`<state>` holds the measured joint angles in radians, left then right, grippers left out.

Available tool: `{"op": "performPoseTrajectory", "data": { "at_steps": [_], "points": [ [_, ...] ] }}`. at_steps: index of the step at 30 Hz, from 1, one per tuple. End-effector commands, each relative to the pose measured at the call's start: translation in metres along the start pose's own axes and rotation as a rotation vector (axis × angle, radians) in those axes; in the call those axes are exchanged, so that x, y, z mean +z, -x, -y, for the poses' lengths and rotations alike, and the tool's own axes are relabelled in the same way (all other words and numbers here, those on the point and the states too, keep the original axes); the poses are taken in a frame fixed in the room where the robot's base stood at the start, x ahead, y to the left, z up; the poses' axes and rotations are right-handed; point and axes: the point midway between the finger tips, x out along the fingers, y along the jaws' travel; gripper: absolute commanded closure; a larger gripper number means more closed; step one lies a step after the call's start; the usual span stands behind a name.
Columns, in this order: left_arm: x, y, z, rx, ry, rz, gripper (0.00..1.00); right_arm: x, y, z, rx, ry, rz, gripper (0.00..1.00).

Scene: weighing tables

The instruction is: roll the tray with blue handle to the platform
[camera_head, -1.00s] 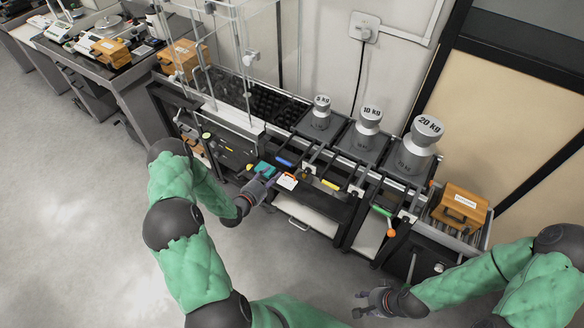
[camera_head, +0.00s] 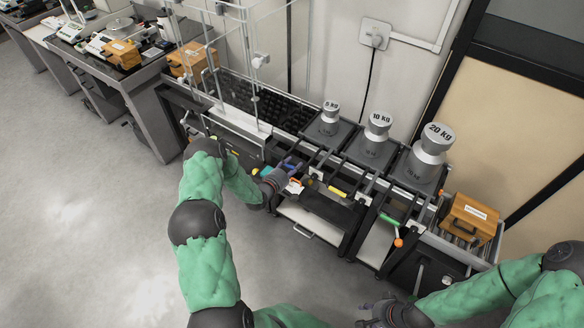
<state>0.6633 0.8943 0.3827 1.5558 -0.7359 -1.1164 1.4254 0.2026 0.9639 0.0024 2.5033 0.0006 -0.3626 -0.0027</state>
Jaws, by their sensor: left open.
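The tray with the blue handle (camera_head: 291,166) stands at the left of three trays and carries the 5 kg weight (camera_head: 330,118). My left gripper (camera_head: 286,174) is open at the blue handle and partly covers it; I cannot tell whether they touch. A dark roller surface (camera_head: 262,103), possibly the platform, lies left of the 5 kg tray, beside clear upright panels. My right gripper (camera_head: 366,314) is low in the picture, far from the trays, with its fingers apart and empty.
The 10 kg weight (camera_head: 376,135) and 20 kg weight (camera_head: 430,155) stand to the right, with a yellow handle (camera_head: 337,192) and a green handle (camera_head: 390,220). An orange case (camera_head: 469,218) sits at the right end. The floor at left is clear.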

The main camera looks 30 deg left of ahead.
Motion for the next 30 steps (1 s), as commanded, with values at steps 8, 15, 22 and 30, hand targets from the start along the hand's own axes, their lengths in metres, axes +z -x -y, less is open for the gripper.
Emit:
{"op": "performPoseTrajectory", "data": {
  "at_steps": [8, 15, 22, 30],
  "points": [
    [0.0, 0.0, 0.0, 0.0, 0.0, 0.0, 0.88, 0.0, 0.0, 0.0, 0.0, 0.0, 0.0, 0.6],
    [0.0, 0.0, 0.0, 0.0, 0.0, 0.0, 1.0, 0.0, 0.0, 0.0, 0.0, 0.0, 0.0, 0.6],
    [-0.013, 0.0, 0.001, 0.001, -0.003, -0.003, 1.0, 0.0, -0.006, -0.002, 0.0, 0.0, 0.0, 0.6],
    [-0.059, 0.0, 0.002, 0.003, -0.006, -0.009, 1.0, -0.001, -0.026, -0.009, 0.0, 0.0, 0.0, 0.6]
  ]
}}
